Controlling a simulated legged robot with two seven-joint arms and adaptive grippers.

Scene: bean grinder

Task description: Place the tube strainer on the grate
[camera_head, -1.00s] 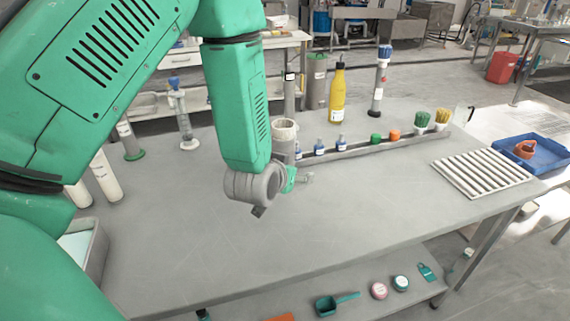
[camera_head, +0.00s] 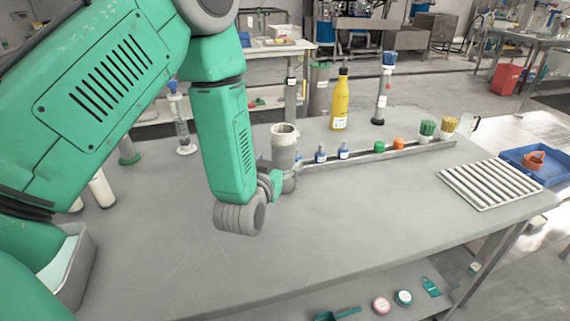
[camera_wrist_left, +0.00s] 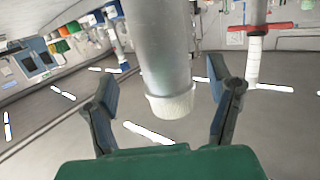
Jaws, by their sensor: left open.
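A grey tube with a whitish rim (camera_head: 285,148), which looks like the tube strainer, stands upright at the left end of the rail in the head view. It also fills the upper middle of the left wrist view (camera_wrist_left: 168,60), where its rim points down the picture. My left gripper (camera_head: 288,183) is by the tube's lower part; its fingers are partly hidden by the wrist. In the wrist view the left gripper (camera_wrist_left: 163,85) is open, with one finger on each side of the tube. Contact cannot be told. The white slatted grate (camera_head: 490,184) lies at the table's right, empty. My right gripper is not in view.
A rail (camera_head: 385,152) with small bottles, green and orange caps and brushes runs to the right of the tube. A yellow bottle (camera_head: 340,103) and a blue-topped tube (camera_head: 383,90) stand behind it. A blue tray (camera_head: 535,165) lies beyond the grate. The table's middle is clear.

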